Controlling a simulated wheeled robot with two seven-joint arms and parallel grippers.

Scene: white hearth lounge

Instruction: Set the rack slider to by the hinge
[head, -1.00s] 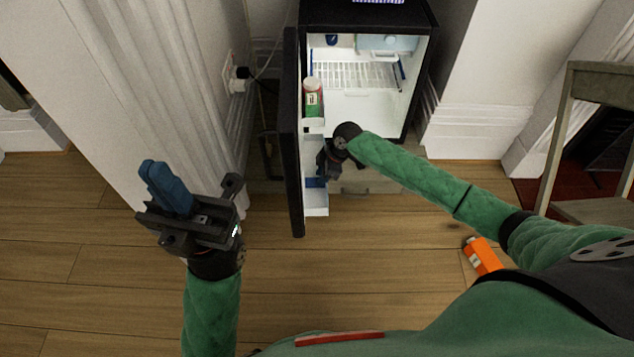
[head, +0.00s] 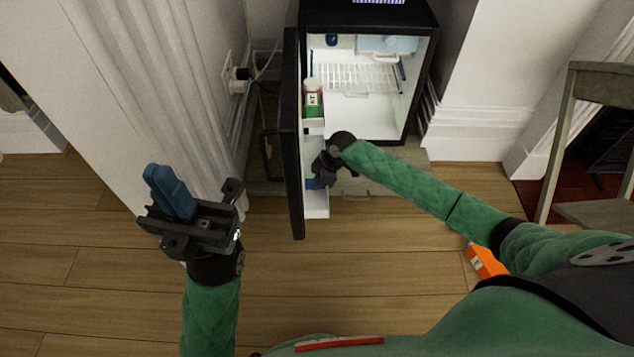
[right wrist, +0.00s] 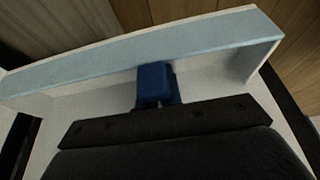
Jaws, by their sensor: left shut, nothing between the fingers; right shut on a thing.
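The fridge door (head: 291,150) stands open toward me, its hinge side at the fridge body. The white lower door rack (head: 316,208) holds a small blue slider (head: 316,184), roughly mid-rack and away from the hinge end.
A green and white container (head: 313,98) stands in the upper door rack. The fridge interior (head: 365,112) has a wire shelf (head: 355,76). An orange box (head: 486,261) lies on the floor beneath my right arm. A chair (head: 562,150) stands at right. Floor left of the door is clear.

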